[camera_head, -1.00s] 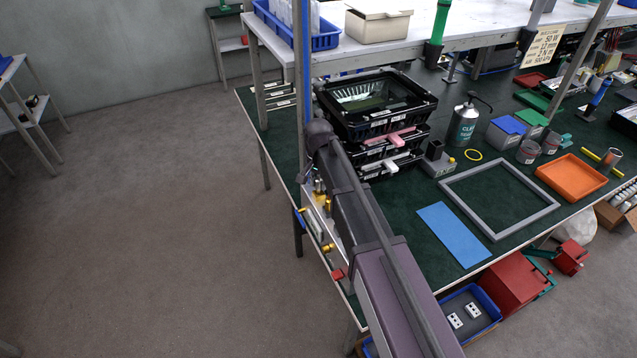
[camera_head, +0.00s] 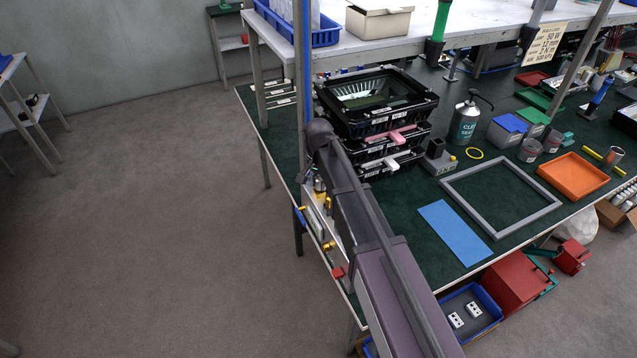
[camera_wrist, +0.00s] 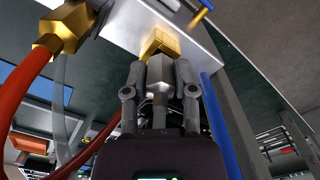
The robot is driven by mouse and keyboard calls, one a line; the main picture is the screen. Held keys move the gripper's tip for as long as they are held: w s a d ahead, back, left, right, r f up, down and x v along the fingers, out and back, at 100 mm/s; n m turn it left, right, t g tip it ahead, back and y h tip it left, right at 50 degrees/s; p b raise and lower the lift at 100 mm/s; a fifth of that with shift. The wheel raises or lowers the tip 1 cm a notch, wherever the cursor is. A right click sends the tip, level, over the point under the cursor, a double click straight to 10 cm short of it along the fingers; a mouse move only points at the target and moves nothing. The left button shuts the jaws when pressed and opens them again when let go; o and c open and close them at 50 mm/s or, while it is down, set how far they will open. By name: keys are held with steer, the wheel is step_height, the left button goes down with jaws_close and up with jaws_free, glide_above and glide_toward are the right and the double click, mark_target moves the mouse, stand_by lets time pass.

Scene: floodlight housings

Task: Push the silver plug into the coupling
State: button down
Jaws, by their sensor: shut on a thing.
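In the wrist view my gripper (camera_wrist: 160,82) is shut on the silver plug (camera_wrist: 161,70), with one finger on each side of it. The brass coupling (camera_wrist: 159,43) sits on a pale metal plate (camera_wrist: 125,22) straight ahead of the plug. The plug's front end meets the coupling's near edge in the picture. I cannot tell how far, if at all, it is inside. In the head view the plate (camera_head: 316,220) with its brass fittings stands at the bench's left edge, partly covered by my arm. My gripper is not clearly visible there.
A brass fitting with a red hose (camera_wrist: 32,85) is left of my gripper in the wrist view, beside a clear tube. A blue post (camera_wrist: 219,120) is close on the right. Stacked black housings (camera_head: 375,115) stand on the bench right of my arm. Floor left is clear.

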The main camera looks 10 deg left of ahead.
steer(key=shift+f+b, duration=0.3)
steer(key=shift+f, duration=0.05)
stand_by(1.3)
steer(key=c, duration=0.9)
jaws_free()
steer(key=shift+o, duration=0.6)
steer(key=shift+o, duration=0.6)
steer(key=o, duration=0.6)
steer(key=shift+c, duration=0.2)
